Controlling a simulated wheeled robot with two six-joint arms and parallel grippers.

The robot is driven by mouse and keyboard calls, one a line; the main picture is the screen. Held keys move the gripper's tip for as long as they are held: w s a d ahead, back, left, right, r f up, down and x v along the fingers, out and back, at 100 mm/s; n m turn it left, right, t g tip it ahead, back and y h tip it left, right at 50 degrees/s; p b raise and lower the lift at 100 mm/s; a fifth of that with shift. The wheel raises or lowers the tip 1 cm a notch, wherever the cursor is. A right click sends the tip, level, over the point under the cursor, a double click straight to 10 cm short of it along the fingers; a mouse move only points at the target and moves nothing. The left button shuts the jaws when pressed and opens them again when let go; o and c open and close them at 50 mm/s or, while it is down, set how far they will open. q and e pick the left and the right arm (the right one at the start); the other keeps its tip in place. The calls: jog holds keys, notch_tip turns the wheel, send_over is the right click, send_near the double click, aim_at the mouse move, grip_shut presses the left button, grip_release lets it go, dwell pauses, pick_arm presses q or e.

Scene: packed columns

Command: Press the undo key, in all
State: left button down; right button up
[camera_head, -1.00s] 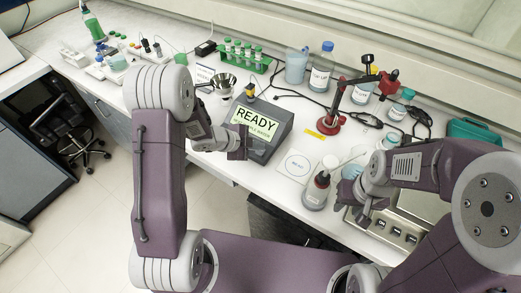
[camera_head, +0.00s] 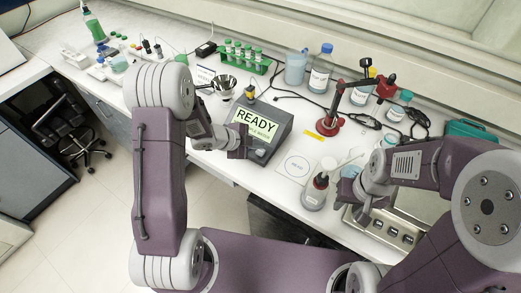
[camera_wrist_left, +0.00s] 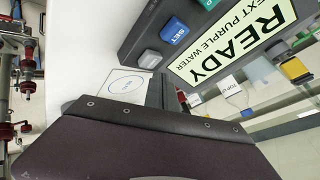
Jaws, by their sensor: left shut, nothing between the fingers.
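A dark grey console (camera_head: 272,142) with a lit READY screen (camera_head: 254,123) stands on the bench in the head view. In the left wrist view, the screen (camera_wrist_left: 235,40) reads READY and NEXT PURPLE WATER. Beside it are a grey key (camera_wrist_left: 149,60), a blue SET key (camera_wrist_left: 174,31) and a green key (camera_wrist_left: 208,3) cut by the frame edge. I cannot read an undo label on any key. My left gripper (camera_head: 238,146) is shut and empty at the console's left front side, hiding part of it. My right gripper (camera_head: 350,188) is near the bottle; its jaws are unclear.
A white card with a ring (camera_head: 297,168) and a bottle (camera_head: 315,192) are right of the console. A red stand (camera_head: 330,123) and cables are further right.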

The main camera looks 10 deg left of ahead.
aim_at(258, 152)
pick_arm(q)
jog(key=shift+r, duration=0.1)
notch_tip(258, 152, up, 5)
jog(key=p, duration=0.5)
dwell(0.6)
